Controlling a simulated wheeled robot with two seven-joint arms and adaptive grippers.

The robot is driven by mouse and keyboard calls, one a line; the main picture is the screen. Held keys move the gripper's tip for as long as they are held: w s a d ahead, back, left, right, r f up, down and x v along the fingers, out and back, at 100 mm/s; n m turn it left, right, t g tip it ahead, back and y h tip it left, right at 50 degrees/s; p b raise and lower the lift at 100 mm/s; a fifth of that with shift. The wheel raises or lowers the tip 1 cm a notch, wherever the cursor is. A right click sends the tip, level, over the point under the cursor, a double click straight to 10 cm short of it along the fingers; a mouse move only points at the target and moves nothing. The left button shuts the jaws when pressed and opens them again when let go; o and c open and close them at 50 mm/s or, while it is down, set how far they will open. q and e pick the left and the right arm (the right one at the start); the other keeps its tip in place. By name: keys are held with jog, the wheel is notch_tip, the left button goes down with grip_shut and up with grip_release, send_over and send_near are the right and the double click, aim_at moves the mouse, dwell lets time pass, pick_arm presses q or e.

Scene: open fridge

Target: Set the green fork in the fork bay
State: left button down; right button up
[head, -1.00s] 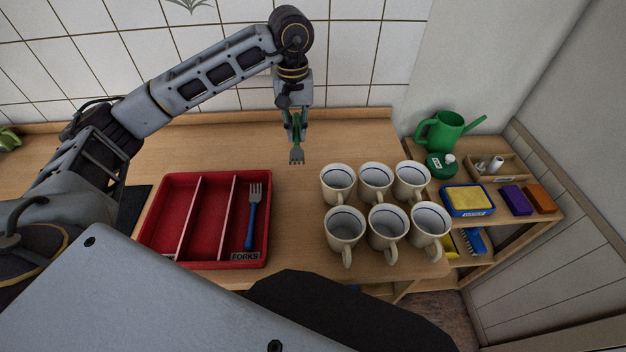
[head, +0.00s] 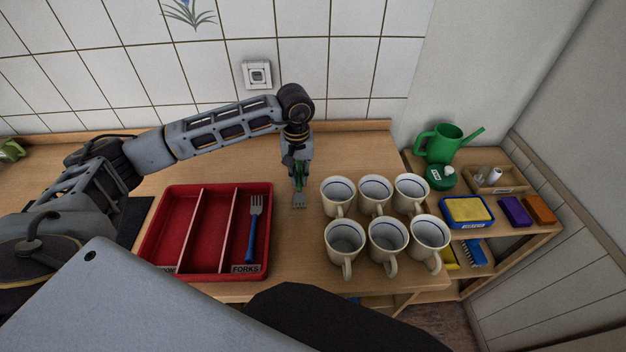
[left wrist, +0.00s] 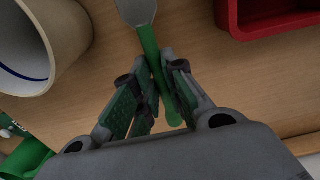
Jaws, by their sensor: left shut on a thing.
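My left gripper (head: 299,176) is shut on the green fork (head: 299,198), which hangs with its grey tines down over the counter between the red tray and the mugs. In the left wrist view the fork's green handle (left wrist: 150,48) runs between the fingers (left wrist: 155,95). The red cutlery tray (head: 187,266) has three long compartments. Its right one is the fork bay (head: 236,246), labelled FORKS, and holds a blue fork (head: 252,228) lying lengthwise. My right gripper is not in view.
Several white mugs (head: 346,238) stand in two rows close to the right of the fork. A shelf at the right holds a green watering can (head: 440,143), a yellow sponge in a blue tray (head: 467,211) and boxes. Counter behind the tray is clear.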

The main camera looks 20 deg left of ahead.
aim_at(313, 188)
pick_arm(q)
jog(key=shift+f, duration=1)
jog(key=shift+d, duration=0.1)
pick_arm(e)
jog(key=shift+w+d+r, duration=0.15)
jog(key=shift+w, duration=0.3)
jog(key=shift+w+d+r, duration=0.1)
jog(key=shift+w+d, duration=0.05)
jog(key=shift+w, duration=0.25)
pick_arm(q)
jog(key=shift+w+d+r+p, duration=0.1)
jog(key=shift+w+d+p, duration=0.3)
jog(key=shift+d, duration=0.45)
jog(key=shift+w+d, duration=0.4)
jog(key=shift+d, duration=0.3)
jog(key=shift+w+d+p, duration=0.1)
jog(key=shift+d+p, duration=0.15)
jog(key=shift+p, duration=0.05)
jog(key=shift+a+f, duration=0.1)
jog(key=shift+f, duration=0.7)
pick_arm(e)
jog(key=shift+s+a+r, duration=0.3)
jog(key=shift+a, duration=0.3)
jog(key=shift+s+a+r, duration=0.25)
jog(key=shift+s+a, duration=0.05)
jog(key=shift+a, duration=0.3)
